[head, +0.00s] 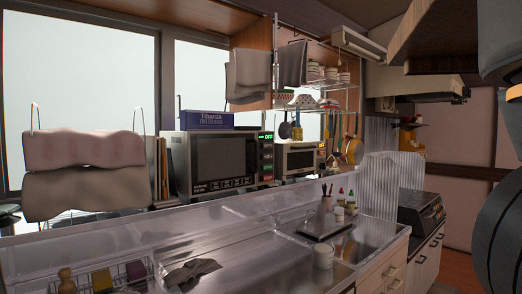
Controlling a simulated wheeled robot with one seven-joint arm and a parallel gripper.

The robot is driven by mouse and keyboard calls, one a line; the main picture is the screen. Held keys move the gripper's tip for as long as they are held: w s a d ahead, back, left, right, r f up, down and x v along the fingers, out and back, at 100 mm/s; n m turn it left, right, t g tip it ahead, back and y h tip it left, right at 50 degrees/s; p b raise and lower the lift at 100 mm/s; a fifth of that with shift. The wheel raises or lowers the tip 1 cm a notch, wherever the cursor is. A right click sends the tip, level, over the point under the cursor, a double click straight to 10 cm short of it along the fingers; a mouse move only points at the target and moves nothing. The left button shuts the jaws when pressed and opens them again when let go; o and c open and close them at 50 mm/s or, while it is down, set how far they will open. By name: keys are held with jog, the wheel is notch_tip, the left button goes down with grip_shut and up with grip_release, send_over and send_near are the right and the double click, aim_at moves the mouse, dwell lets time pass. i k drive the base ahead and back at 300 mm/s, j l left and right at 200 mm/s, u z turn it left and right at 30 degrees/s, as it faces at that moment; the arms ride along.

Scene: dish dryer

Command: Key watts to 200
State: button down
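A large microwave-like oven (222,158) stands on the back ledge, left of centre. A narrow dark panel (266,163) runs down its right side, with a small green display (267,136) at the top that seems to read OFF. A smaller toaster-like oven (300,159) stands to its right, with a small orange display (322,146) on its right edge. No watt figure can be read on either one. My gripper is not in view. A dark rounded shape at the right edge may be part of my arm.
A steel counter (110,255) with a sink (372,237) lies in front of the ovens. A blue box (206,119) sits on the large oven. Cabinets overhang at upper right.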

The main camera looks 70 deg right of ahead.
aim_at(263, 145)
jog(key=z, duration=1.7)
